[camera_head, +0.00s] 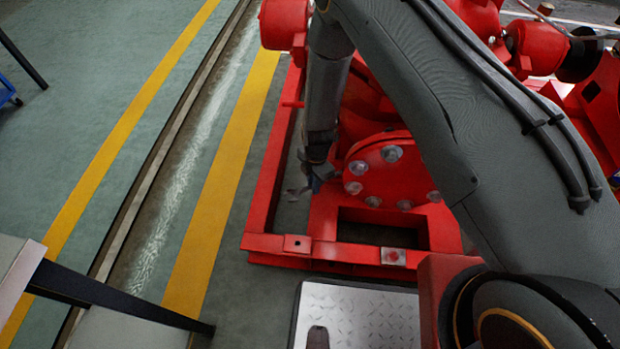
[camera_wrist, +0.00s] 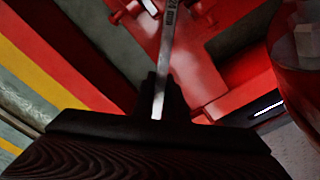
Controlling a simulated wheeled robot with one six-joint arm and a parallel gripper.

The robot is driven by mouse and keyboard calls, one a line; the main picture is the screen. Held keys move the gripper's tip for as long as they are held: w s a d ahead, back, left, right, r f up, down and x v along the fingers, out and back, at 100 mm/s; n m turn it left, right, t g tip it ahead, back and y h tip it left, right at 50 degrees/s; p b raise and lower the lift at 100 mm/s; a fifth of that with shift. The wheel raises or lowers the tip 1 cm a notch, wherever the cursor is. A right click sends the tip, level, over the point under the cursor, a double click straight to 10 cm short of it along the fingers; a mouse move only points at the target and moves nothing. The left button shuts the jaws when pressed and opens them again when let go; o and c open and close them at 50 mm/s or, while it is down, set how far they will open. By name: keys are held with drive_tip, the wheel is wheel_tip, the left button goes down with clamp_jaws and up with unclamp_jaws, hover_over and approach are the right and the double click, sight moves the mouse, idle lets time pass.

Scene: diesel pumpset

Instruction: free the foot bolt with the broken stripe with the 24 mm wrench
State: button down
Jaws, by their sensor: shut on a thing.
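My gripper (camera_wrist: 160,98) is shut on the grey metal shank of the wrench (camera_wrist: 165,65). The wrench stands out from the jaws toward the top of the wrist view, with dark marking on it near the top edge; its far end is out of that view. In the head view my gripper (camera_head: 312,182) is low beside the red round flange, inside the frame's left rail, and a small grey bit of the wrench (camera_head: 295,192) shows there. Red bolt-like parts (camera_wrist: 125,12) lie left of the wrench in the wrist view. No broken stripe can be made out.
The red base frame (camera_head: 268,190) surrounds the spot. The red flange (camera_head: 385,175) with several large bolts stands close to the right. Open floor with yellow lines (camera_head: 225,185) lies left.

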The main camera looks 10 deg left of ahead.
drive_tip(key=shift+s+d, duration=0.15)
drive_tip(key=shift+s, duration=0.05)
drive_tip(key=shift+r+p, duration=0.5)
drive_tip(key=shift+r, duration=0.2)
drive_tip(key=w+a+m+b, duration=0.5)
drive_tip(key=w+m, duration=0.3)
drive_tip(key=w, duration=0.3)
drive_tip(key=shift+w+m+b, duration=0.35)
drive_tip(key=shift+m+b, duration=0.05)
drive_tip(key=shift+b, duration=0.5)
